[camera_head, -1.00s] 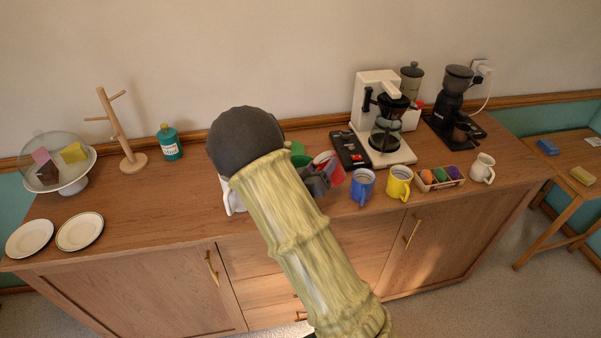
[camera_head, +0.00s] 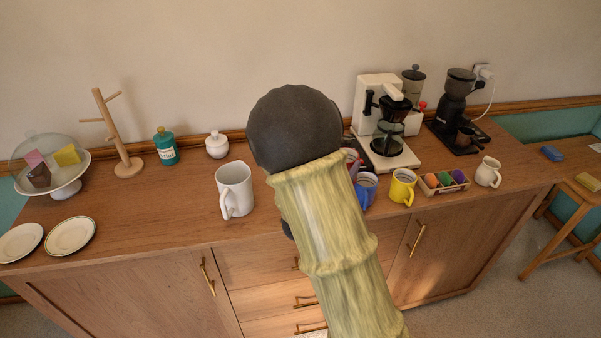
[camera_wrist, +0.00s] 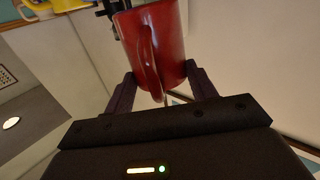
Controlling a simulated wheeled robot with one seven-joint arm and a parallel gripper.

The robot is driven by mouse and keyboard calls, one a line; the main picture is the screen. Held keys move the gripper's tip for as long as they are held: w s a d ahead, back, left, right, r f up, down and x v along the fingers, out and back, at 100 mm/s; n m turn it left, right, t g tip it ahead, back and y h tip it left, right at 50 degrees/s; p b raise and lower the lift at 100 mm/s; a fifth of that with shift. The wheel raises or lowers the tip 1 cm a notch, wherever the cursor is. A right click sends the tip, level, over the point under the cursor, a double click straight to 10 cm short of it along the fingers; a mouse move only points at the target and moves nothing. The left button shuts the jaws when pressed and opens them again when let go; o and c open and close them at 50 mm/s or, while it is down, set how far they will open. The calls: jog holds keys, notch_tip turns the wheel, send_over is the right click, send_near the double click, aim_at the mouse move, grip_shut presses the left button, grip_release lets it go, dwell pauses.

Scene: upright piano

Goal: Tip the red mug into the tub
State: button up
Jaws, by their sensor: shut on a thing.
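The red mug (camera_wrist: 160,42) is between the two dark fingers of my gripper (camera_wrist: 162,88) in the wrist view, with its handle facing the camera. My gripper is shut on it. I cannot tell how far the mug is tilted.
A white jug (camera_head: 234,190) and a lidded white pot (camera_head: 216,145) stand left of my arm. A blue mug (camera_head: 366,190), a yellow mug (camera_head: 401,187) and a coffee maker (camera_head: 381,120) stand to the right. The counter's left middle (camera_head: 160,205) is clear.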

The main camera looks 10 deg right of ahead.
jog(key=shift+s+d+r+m, duration=0.2)
jog(key=shift+d+m, duration=0.1)
jog(key=shift+m, duration=0.1)
jog(key=shift+r, duration=0.1)
notch_tip(320, 180, up, 5)
jog(key=p, duration=0.3)
dwell(0.7)
